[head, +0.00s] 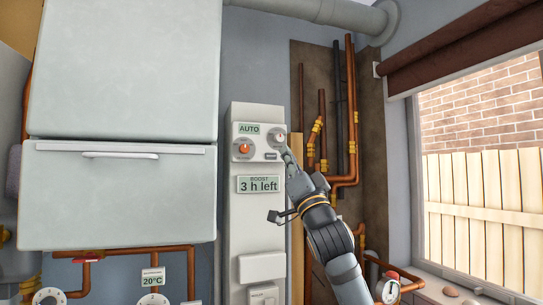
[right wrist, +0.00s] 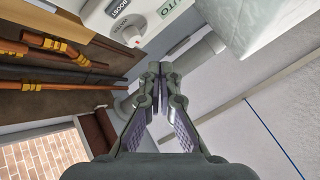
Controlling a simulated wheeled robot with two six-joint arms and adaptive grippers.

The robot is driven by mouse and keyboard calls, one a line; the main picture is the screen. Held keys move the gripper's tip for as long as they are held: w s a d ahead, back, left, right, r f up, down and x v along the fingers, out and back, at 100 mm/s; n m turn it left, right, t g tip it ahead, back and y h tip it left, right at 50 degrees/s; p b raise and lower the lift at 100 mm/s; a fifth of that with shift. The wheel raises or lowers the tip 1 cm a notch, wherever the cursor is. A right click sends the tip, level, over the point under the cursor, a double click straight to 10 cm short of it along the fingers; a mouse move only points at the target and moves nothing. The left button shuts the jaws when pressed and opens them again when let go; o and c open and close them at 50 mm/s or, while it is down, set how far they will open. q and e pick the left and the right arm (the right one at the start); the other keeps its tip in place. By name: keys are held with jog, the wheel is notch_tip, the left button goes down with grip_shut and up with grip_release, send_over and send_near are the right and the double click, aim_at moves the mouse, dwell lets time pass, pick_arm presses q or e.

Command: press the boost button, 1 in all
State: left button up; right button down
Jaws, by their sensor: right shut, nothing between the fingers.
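My left gripper is not in view.
A white dial (head: 279,139) sits just above the button, and an orange dial (head: 244,148) sits to its left under an AUTO display (head: 249,129). Copper pipes (head: 350,110) run right of the unit. A large white cabinet (head: 118,195) stands to the left.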

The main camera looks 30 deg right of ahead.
aim_at(271, 156)
jog(key=w+p, duration=0.1)
jog(key=w, duration=0.1)
jog(key=w+d+p, duration=0.1)
jog(key=w, duration=0.1)
jog(key=w+p, duration=0.1)
jog(key=w, duration=0.1)
jog(key=shift+w+d+r+p, duration=0.1)
jog(key=shift+w+d+p, duration=0.2)
jog(key=shift+w+p, duration=0.1)
jog(key=shift+w+d, duration=0.1)
jog(key=shift+w, duration=0.35)
dwell(0.6)
jog(key=shift+w+d, duration=0.1)
jog(key=shift+w, duration=0.3)
